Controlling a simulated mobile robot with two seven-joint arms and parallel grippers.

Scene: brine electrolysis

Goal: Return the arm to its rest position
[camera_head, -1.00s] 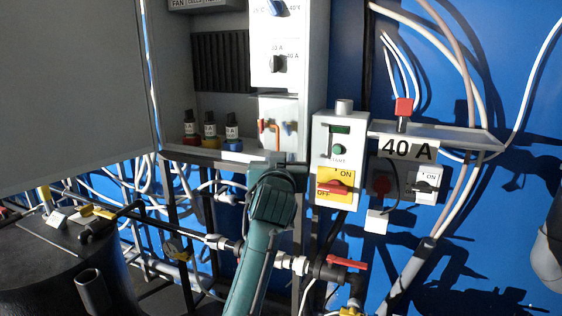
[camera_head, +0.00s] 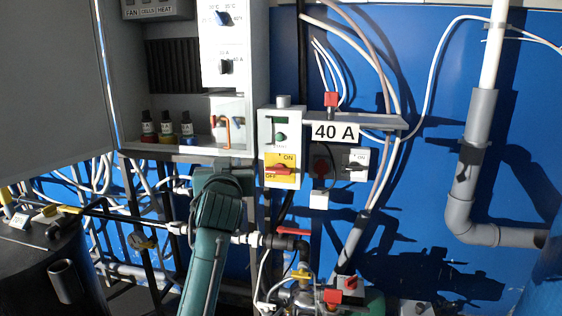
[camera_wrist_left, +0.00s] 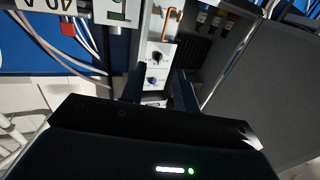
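My left arm (camera_head: 213,225) is green and rises from the bottom of the head view in front of the grey cabinet and the control box. Its dark wrist end (camera_head: 235,163) is just below the clear-covered panel with the orange handle. The fingertips cannot be made out there. In the left wrist view my left gripper (camera_wrist_left: 158,92) has two dark fingers spread apart, with nothing seen between them but the panel beyond. My right arm and right gripper are not in view.
A control box (camera_head: 279,150) with a yellow and red switch stands close right of the wrist. A 40 A sign (camera_head: 335,132) is beside it. Pipes with a red-handled valve (camera_head: 292,232) lie right of the arm. A black vessel (camera_head: 45,275) stands at left.

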